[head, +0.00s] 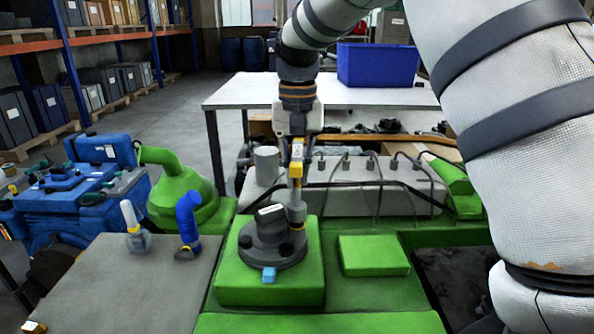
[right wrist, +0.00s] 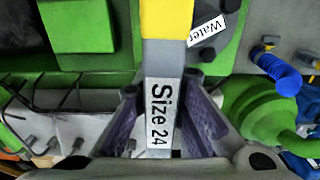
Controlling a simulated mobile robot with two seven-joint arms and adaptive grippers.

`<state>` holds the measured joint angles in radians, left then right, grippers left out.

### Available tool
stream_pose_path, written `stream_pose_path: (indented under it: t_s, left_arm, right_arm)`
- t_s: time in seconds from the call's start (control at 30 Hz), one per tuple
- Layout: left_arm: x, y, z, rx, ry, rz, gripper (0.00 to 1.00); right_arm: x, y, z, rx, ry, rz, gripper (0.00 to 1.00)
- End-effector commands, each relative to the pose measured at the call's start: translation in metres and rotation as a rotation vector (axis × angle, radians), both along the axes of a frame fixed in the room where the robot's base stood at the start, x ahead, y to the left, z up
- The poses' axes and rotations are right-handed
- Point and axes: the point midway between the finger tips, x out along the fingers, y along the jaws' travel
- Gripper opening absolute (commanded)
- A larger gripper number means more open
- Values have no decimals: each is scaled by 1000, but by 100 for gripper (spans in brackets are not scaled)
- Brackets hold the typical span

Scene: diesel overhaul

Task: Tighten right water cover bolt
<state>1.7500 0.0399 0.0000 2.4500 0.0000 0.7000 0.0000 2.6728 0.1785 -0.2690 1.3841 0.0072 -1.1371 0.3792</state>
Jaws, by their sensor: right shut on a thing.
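The water cover (head: 262,246) is a dark grey round part with a white label, lying on a green block (head: 250,288). In the right wrist view the cover (right wrist: 215,55) shows at the top with its label reading "Water". My right gripper (head: 297,142) is above the cover and shut on a yellow and grey wrench (head: 296,170). Its label reads "Size 24" in the right wrist view (right wrist: 160,112). The wrench points down, and its grey socket end is at the right side of the cover. The bolt there is hidden under it. My left gripper is not in view.
A blue elbow pipe (head: 188,220) and a white-topped fitting (head: 133,226) stand left on a grey surface. A green pad (head: 373,255) lies to the right. Behind are a grey valve cover (head: 345,175) with thin pipes and a table with a blue bin (head: 378,65).

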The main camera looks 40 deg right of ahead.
Motion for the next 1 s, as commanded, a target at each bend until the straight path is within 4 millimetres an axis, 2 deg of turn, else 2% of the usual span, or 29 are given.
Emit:
stream_pose_path:
  t_s: [0.4, 0.53, 0.67, 1.0]
  left_arm:
    - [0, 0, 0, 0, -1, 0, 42]
    - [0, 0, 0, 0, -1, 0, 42]
    - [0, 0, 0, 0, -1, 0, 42]
    - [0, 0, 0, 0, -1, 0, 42]
  right_arm:
    - [0, -1, 1, 0, -4, 785, 0]
    - [-1, -1, 1, -1, -4, 983, 0]
    - [-1, -1, 1, -1, -3, 1054, 0]
    - [1, -1, 0, -1, 0, 1052, 0]
